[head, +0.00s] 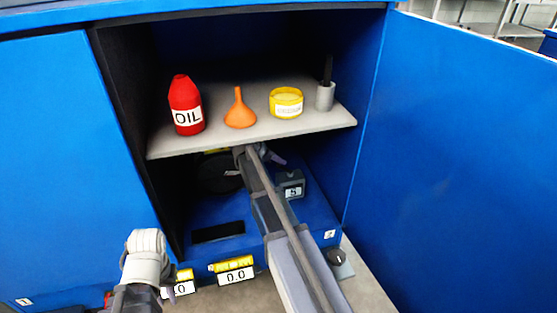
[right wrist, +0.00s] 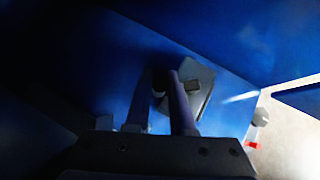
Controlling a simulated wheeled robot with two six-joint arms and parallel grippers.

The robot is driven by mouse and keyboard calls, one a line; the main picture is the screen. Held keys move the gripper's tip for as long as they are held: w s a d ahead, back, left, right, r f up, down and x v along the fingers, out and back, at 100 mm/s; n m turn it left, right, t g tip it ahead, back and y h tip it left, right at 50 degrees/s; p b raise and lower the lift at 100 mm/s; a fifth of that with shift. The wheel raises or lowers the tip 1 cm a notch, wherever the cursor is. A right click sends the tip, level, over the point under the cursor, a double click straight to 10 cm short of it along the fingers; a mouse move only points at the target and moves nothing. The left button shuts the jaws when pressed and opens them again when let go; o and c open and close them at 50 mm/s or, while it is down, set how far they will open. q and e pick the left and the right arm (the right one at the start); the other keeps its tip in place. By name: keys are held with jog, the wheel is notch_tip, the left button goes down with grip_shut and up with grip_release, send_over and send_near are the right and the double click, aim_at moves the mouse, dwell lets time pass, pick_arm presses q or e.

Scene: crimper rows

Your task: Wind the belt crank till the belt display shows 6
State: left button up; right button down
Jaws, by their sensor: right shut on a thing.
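My right arm reaches under the shelf into the blue cabinet. Its gripper is partly hidden by the shelf edge and my own arm in the head view. In the right wrist view my right gripper (right wrist: 168,80) is shut on a small dark part, seemingly the belt crank's handle; a dark grey plate-like piece (right wrist: 203,92) is beside it. A dark round shape (head: 215,174) shows under the shelf, left of my gripper. A small grey display (head: 292,190) right of my arm seems to read 5. My left gripper (head: 147,243) is outside, low at the left, its fingers unclear.
The grey shelf (head: 250,138) carries a red oil bottle (head: 185,104), an orange funnel (head: 239,110), a yellow tin (head: 286,102) and a grey cup (head: 325,96). A yellow-labelled display (head: 236,275) in front reads 0.0. A dark knob (head: 337,257) and the open blue door (head: 470,150) are at right.

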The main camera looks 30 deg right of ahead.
dwell(0.4)
jog(key=shift+s+d+m+g+y, duration=0.1)
jog(key=shift+d+m+g+y, duration=0.55)
jog(key=shift+m+g, duration=1.05)
jog(key=shift+w+d+m+g+y, duration=0.1)
jog(key=shift+d+m+g+y, duration=0.1)
jog(key=shift+d+m+g, duration=1.45)
jog(key=shift+s+d+m+g+y, duration=0.1)
jog(key=shift+d+m+g+y, duration=0.5)
jog(key=shift+m, duration=1.85)
jog(key=shift+a+g, duration=0.25)
jog(key=shift+a, duration=0.05)
jog(key=shift+s, duration=0.1)
jog(key=c, duration=0.8)
grip_release()
jog(key=shift+o, duration=0.2)
